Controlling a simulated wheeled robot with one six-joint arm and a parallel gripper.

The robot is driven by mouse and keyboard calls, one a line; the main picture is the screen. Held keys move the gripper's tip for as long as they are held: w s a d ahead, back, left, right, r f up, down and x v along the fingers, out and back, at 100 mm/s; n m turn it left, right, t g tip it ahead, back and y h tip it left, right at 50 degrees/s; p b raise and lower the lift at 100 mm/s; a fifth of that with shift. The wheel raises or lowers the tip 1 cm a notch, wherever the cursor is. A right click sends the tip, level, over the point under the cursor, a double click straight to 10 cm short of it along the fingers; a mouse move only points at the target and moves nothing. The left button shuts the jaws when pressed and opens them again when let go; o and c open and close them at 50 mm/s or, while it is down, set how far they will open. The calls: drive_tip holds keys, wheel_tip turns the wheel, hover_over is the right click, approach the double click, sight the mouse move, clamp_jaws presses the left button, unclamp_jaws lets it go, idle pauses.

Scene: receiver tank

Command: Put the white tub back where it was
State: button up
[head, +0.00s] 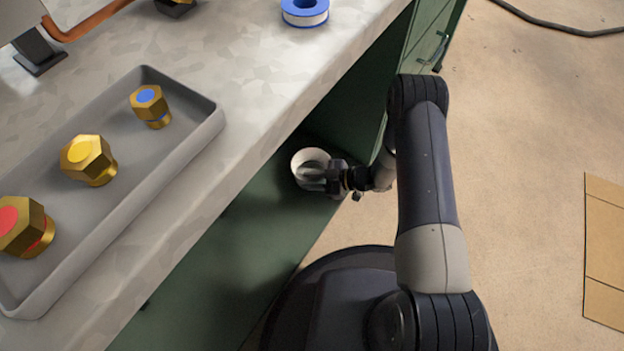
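The white tub (305,154) is at the open front of the green cabinet, below the worktop's edge. Its round rim faces up toward the camera. My gripper (314,177) reaches in from the right, and its fingers overlap the near part of the tub. They hide part of the rim and wall. The fingers are too small and covered here to tell whether they are closed on the tub. What lies under the tub is not clear.
The green cabinet (225,262) stands under the grey worktop (265,85), with an open door (428,35) at the upper right. A grey tray (205,128) holds brass fittings. A blue-and-white tape roll (305,12) lies behind. Cardboard (605,245) lies on open floor at right.

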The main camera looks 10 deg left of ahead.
drive_tip(key=shift+r, duration=0.15)
drive_tip(key=p+v, duration=0.3)
drive_tip(key=v, duration=0.9)
drive_tip(key=shift+p, duration=0.4)
drive_tip(key=b+x, duration=0.4)
drive_tip(key=x, duration=0.8)
drive_tip(key=shift+a+f, duration=0.15)
drive_tip(key=shift+f, duration=0.1)
wheel_tip(320, 180, up, 3)
drive_tip(key=shift+r+p, duration=0.1)
drive_tip(key=shift+p, duration=0.8)
drive_tip(key=shift+r, duration=0.45)
drive_tip(key=shift+f, duration=0.1)
